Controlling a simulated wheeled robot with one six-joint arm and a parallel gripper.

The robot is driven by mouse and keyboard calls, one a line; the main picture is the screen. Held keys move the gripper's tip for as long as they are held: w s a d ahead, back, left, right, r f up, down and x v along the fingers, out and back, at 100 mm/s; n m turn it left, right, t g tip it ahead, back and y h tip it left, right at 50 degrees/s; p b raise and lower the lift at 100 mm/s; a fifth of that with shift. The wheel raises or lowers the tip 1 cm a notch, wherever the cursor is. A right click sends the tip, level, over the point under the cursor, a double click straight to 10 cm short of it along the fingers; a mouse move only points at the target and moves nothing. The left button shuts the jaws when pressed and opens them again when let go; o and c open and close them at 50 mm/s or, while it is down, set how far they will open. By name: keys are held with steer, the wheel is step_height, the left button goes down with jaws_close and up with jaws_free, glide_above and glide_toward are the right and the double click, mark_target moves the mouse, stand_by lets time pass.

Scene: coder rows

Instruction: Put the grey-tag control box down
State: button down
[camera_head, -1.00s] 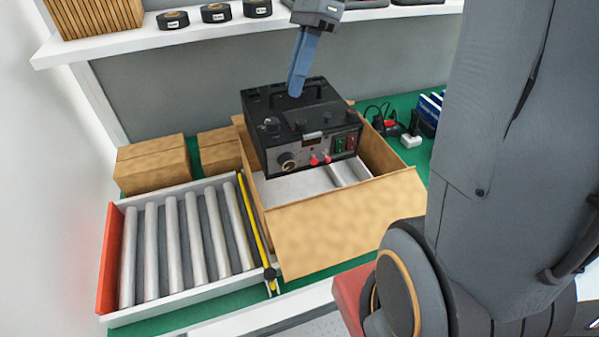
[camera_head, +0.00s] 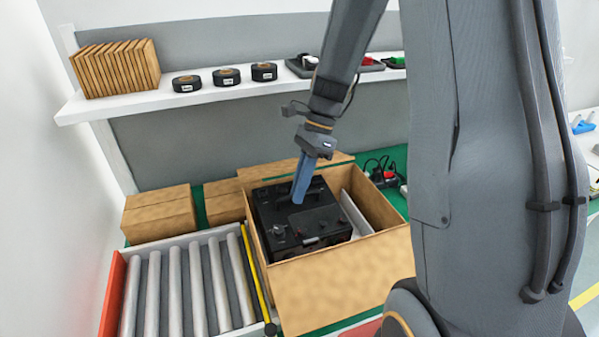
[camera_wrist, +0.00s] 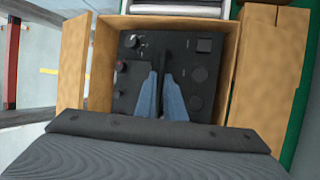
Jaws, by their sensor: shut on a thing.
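The black control box (camera_head: 306,229) is down inside the open cardboard box (camera_head: 345,280), toward its left side. Its top is a little below the carton's rim. Its knob panel faces the front, and no grey tag can be made out. My gripper (camera_head: 299,196) points down with its blue fingers shut on the control box's top handle. In the wrist view the fingers (camera_wrist: 162,100) meet at the handle of the control box (camera_wrist: 205,72), with carton walls around it. Whether the box's underside touches the carton floor is hidden.
A roller conveyor (camera_head: 190,285) with a yellow edge strip lies left of the carton. Closed cartons (camera_head: 160,214) stand behind it. A white shelf (camera_head: 220,98) with tape rolls runs above. A grey-white slab (camera_head: 355,212) stands in the carton's right side.

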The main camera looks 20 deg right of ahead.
mark_target(299, 215)
steer(key=shift+f+p, duration=0.55)
steer(key=shift+f, duration=1.8)
steer(key=c, duration=1.8)
jaws_free()
steer(key=shift+c, duration=0.2)
